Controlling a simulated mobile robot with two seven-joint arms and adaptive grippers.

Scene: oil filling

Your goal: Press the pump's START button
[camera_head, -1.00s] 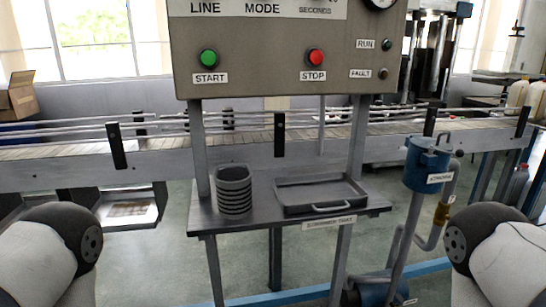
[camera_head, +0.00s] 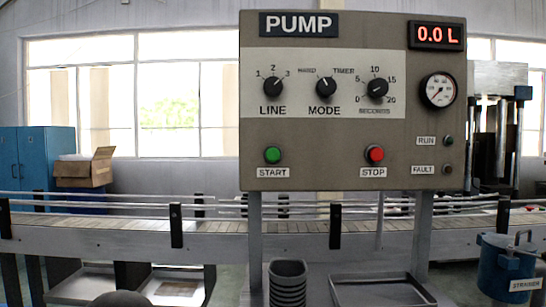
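The pump panel (camera_head: 330,178) stands upright in the middle of the head view. Its green START button (camera_head: 272,155) is at the lower left, above the START label. The red STOP button (camera_head: 374,154) is to its right. The display (camera_head: 438,36) reads 0.0 L. The RUN lamp (camera_head: 448,140) and FAULT lamp (camera_head: 448,169) look dark. The LINE (camera_head: 273,87), MODE (camera_head: 325,87) and SECONDS (camera_head: 376,88) knobs and a round gauge (camera_head: 438,90) sit above. Neither gripper shows in the view.
Below the panel are a ribbed dark stack of cups (camera_head: 288,284) and a shallow tray (camera_head: 380,292). A blue strainer (camera_head: 505,265) stands at the lower right. A conveyor (camera_head: 110,232) runs behind. A cardboard box (camera_head: 84,170) and blue cabinet (camera_head: 35,166) are at the left.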

